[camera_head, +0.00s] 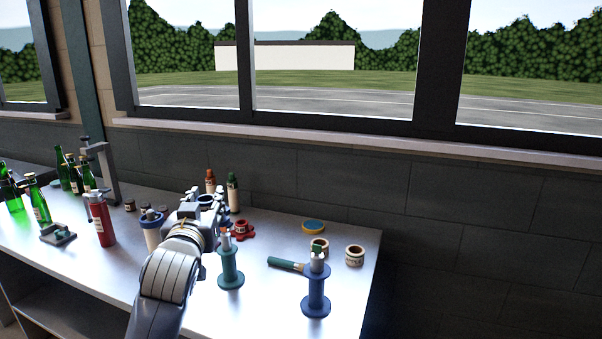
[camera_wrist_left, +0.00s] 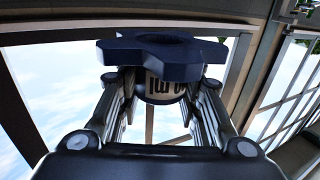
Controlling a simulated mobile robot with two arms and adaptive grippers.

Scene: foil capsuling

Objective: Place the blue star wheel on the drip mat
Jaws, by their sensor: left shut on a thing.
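My left gripper (camera_head: 207,203) is over the table in the head view. In the left wrist view its two fingers (camera_wrist_left: 160,95) are closed on the pale, labelled hub of the blue star wheel (camera_wrist_left: 165,50). The wheel's dark blue lobed disc lies across the fingertips. In the head view the wheel is mostly hidden by the gripper and small. I cannot pick out the drip mat for certain in either view. My right gripper is not in view.
A red star wheel (camera_head: 242,230) stands just right of the gripper. A teal spool (camera_head: 230,272), a blue spool (camera_head: 316,299) and a flat blue-and-yellow disc (camera_head: 313,226) are further right. A red bottle (camera_head: 102,222) and several green bottles (camera_head: 40,205) stand left.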

